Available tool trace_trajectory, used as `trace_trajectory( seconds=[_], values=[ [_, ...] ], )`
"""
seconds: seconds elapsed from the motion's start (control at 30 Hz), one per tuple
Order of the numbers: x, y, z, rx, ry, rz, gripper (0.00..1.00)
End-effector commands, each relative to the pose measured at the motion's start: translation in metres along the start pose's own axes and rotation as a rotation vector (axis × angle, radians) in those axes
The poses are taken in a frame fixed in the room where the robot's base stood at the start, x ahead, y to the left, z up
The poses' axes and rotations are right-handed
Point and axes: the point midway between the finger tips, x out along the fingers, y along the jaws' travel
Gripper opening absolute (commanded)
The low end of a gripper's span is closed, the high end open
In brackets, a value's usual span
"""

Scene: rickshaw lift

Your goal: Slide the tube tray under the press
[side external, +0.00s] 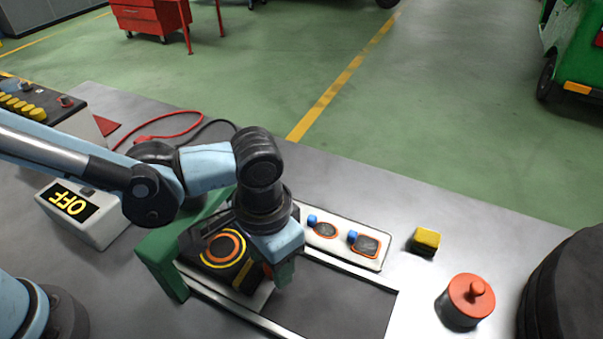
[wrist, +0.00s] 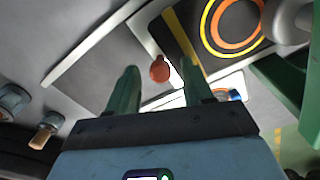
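The tube tray (wrist: 179,41) appears as a dark tray carrying orange and yellow rings; it also shows in the side external view (side external: 222,247). It sits at the left end of a pale-railed track. An orange knob (wrist: 160,69) stands by its near edge. The green press frame (side external: 163,262) is at the tray's left, and shows at right in the wrist view (wrist: 287,92). A grey rounded part (wrist: 287,18) overlaps the rings' edge. My gripper (side external: 284,272) is over the tray's right end. Its green fingers (wrist: 158,78) are apart, with gaps either side of the knob.
The track (side external: 340,302) is bare right of the tray. Behind it lies a white panel (side external: 330,232) with blue knobs. A yellow block (side external: 425,240) and a red-topped cylinder (side external: 468,300) stand to the right. An OFF display box (side external: 85,212) and cables (side external: 165,134) are left and behind.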

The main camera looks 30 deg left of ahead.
Motion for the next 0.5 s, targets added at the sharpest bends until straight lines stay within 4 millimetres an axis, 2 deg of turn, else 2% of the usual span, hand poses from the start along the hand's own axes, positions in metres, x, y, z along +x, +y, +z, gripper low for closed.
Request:
trace_trajectory(
  seconds=[0.27,0.37,0.5],
  values=[
    [-0.001,0.0,0.0,0.0,0.001,0.0,0.5],
    [-0.006,0.0,0.0,0.0,0.001,0.0,0.5],
    [-0.022,0.0,0.0,0.0,0.001,0.0,0.5]
  ],
)
